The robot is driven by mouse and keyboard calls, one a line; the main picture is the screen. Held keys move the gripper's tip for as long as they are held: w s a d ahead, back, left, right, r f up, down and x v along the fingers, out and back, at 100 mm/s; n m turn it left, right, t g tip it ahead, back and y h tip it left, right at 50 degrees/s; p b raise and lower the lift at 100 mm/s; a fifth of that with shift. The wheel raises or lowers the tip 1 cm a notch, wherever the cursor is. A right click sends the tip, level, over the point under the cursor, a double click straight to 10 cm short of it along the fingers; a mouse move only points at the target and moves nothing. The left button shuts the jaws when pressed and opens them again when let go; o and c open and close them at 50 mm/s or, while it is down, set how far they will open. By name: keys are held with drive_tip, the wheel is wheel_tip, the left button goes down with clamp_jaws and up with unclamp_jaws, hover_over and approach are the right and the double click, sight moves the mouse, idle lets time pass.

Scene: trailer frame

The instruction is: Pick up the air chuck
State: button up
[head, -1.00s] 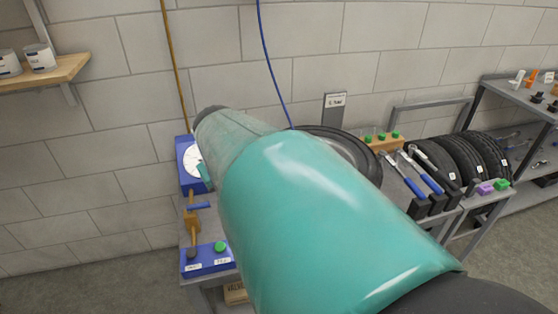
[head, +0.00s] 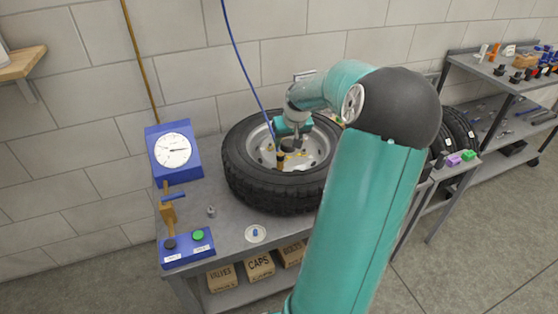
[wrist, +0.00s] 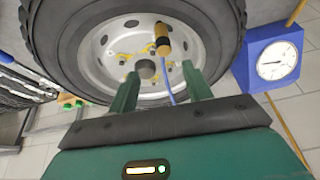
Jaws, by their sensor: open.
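The air chuck (wrist: 162,40) is a small tan cylinder with a dark end, joined to a thin blue hose (wrist: 168,86). It stands at the wheel's grey rim (wrist: 92,62) in the wrist view. In the head view the chuck (head: 280,158) shows small, below the hose's end. My gripper (wrist: 160,70) is open, its two green fingers apart with nothing held between them. The chuck appears beyond the fingertips, near the right finger's side of the gap. In the head view my gripper (head: 290,142) is over the wheel, its fingers hard to make out.
The black tyre (head: 245,180) lies on a grey bench (head: 222,232). A blue gauge box (head: 173,152) and a blue button box (head: 188,248) stand to its left. A small white dish (head: 256,234) sits in front. More tyres and a shelf are at right.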

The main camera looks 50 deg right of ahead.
sight(281, 155)
drive_tip(key=x, duration=0.7)
drive_tip(key=shift+a, duration=0.1)
drive_tip(key=x, duration=0.5)
drive_tip(key=shift+a+f, duration=0.2)
drive_tip(key=shift+a, duration=0.05)
clamp_jaws()
drive_tip(key=shift+r, duration=0.1)
